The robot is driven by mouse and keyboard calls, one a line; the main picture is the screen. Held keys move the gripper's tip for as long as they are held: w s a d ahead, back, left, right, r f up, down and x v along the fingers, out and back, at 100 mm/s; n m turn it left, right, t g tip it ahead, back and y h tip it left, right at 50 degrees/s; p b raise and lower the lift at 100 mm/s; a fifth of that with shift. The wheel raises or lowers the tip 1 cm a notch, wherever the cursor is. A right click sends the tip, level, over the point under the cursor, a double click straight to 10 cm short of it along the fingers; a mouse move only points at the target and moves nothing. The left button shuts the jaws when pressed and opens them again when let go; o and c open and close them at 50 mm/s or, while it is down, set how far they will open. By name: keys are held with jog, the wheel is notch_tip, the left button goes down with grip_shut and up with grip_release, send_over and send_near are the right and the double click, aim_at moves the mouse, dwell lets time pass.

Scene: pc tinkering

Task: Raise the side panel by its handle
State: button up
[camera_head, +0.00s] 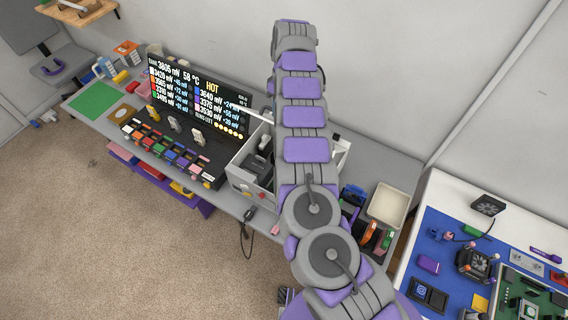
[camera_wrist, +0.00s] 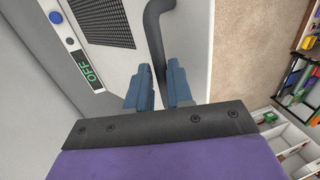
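In the wrist view, a dark grey curved handle (camera_wrist: 154,28) stands on a pale panel (camera_wrist: 205,45). My gripper (camera_wrist: 159,70) has its two blue fingers close together, one on each side of the handle's lower part, and they look closed on it. The exact contact is partly hidden by the fingers. In the head view, my arm covers the gripper, the handle and much of the bench behind it. A light grey open case (camera_head: 240,178) shows just left of my arm.
Beside the panel are a dark mesh grille (camera_wrist: 105,22), a green OFF display (camera_wrist: 86,70) and a blue button (camera_wrist: 56,17). A black readout screen (camera_head: 195,95) stands left on the bench. A beige tray (camera_head: 388,204) and a blue mat (camera_head: 450,248) lie right of my arm.

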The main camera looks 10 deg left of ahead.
jog(key=shift+o, duration=0.7)
jog(key=shift+w, duration=0.1)
jog(key=shift+o, duration=1.1)
jog(key=s+p+v, duration=0.1)
jog(key=p+v, duration=0.4)
jog(key=shift+w+r, duration=0.45)
jog(key=shift+r, duration=0.1)
